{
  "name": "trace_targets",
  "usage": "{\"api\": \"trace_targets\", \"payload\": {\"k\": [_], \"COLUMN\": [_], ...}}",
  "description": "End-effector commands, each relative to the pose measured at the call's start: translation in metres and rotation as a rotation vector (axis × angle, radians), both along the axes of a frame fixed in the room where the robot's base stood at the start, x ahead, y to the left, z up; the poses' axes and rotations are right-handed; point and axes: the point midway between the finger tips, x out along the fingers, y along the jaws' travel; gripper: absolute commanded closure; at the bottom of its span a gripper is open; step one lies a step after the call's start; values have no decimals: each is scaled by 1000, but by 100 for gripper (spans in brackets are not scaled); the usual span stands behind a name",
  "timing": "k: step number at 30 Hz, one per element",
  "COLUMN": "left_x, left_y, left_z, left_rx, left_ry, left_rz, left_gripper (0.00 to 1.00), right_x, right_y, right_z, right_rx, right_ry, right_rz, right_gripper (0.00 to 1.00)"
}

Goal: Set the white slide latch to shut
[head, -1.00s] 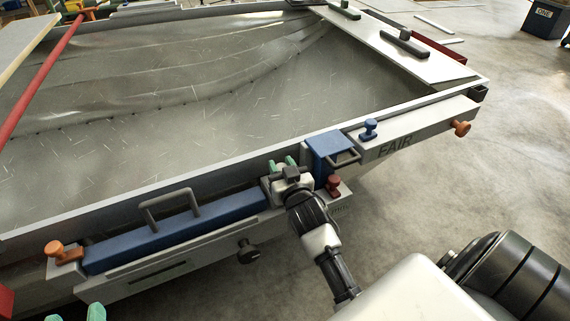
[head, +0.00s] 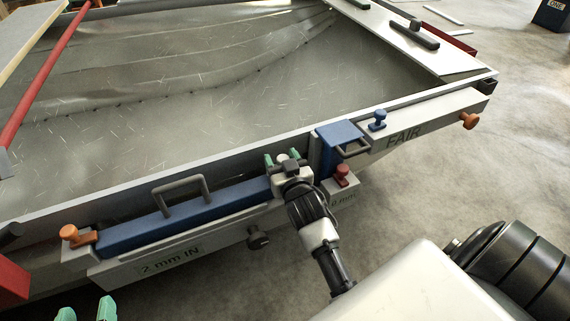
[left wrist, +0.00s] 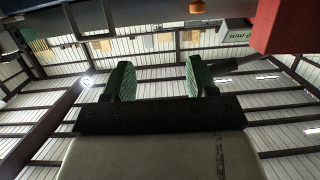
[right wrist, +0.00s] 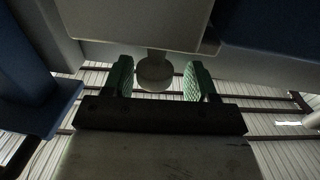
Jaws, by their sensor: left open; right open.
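A small white knob (head: 283,159), which looks like the white slide latch's, sits at the hull's near edge in the head view, between the blue bar and the blue block. My right gripper (head: 282,157) is open with a fingertip on each side of it. In the right wrist view the round pale knob (right wrist: 155,74) hangs on a short stem from a white block (right wrist: 135,20), between the open fingers and apart from both. My gripper hides most of the latch body in the head view. My left gripper (head: 86,311) is open and empty at the lower left.
A blue bar with a grey handle (head: 183,196) lies left of my right gripper. A blue block (head: 340,134) and red knob (head: 342,173) stand close on its right. Orange knobs (head: 70,233), a blue knob (head: 378,118) and a black knob (head: 258,238) also protrude.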

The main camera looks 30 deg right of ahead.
Motion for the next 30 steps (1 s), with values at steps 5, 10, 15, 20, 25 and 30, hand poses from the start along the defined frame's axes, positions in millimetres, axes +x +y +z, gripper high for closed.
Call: {"api": "trace_targets", "payload": {"k": [5,10,15,20,25,30], "left_x": [-10,-26,-40,-48,-49,-49], "left_y": [5,13,20,23,23,23], "left_z": [-15,-34,-48,-54,-55,-55], "left_rx": [34,75,105,118,121,121], "left_ry": [143,320,451,510,523,521], "left_rz": [8,21,31,34,35,35], "left_gripper": [43,43,43,43,43,43], "right_x": [-25,-60,-87,-100,-102,-102], "right_y": [6,15,22,25,26,26], "right_z": [1,1,0,0,0,0], "right_rx": [1,3,3,2,1,1], "right_ry": [4,4,4,3,0,1], "right_rz": [-1,0,1,2,2,2], "right_gripper": [43,43,43,43,43,43]}}
